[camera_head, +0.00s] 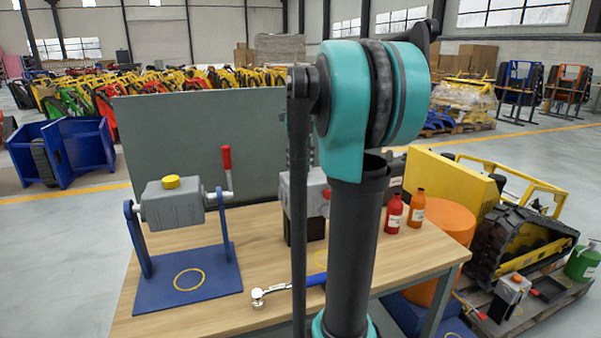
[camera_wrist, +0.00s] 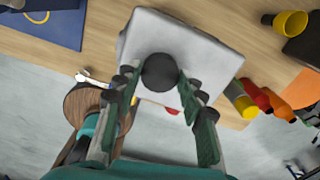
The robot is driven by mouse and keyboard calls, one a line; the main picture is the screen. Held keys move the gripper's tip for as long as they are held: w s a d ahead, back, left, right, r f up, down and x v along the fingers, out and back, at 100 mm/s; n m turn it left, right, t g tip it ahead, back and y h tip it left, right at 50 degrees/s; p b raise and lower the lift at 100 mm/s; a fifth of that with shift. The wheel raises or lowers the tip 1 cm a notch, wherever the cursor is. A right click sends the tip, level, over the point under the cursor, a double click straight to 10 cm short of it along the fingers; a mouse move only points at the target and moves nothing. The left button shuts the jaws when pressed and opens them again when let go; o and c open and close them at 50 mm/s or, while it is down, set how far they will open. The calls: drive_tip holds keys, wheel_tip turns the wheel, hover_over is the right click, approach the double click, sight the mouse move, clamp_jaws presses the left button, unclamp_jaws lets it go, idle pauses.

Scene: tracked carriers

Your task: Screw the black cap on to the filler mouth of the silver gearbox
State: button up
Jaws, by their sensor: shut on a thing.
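The silver gearbox (camera_head: 297,196) stands on the wooden table, partly hidden behind my arm in the head view. In the wrist view its pale top (camera_wrist: 205,55) lies below my gripper. My gripper (camera_wrist: 159,84) is shut on the round black cap (camera_wrist: 160,70), which sits between the two fingertips over the gearbox top. The cap covers the filler mouth area, so the mouth is hidden. I cannot tell whether the cap touches or is seated on it.
A grey gearbox (camera_head: 170,208) with a yellow cap hangs on a blue stand (camera_head: 186,275) at left. A red bottle (camera_head: 393,215) and an orange bottle (camera_head: 416,208) stand at right. A grey panel (camera_head: 205,130) rises behind the table.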

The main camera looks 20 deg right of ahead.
drive_tip(key=m, duration=0.3)
drive_tip(key=shift+c, duration=0.7)
drive_tip(key=o, duration=1.1)
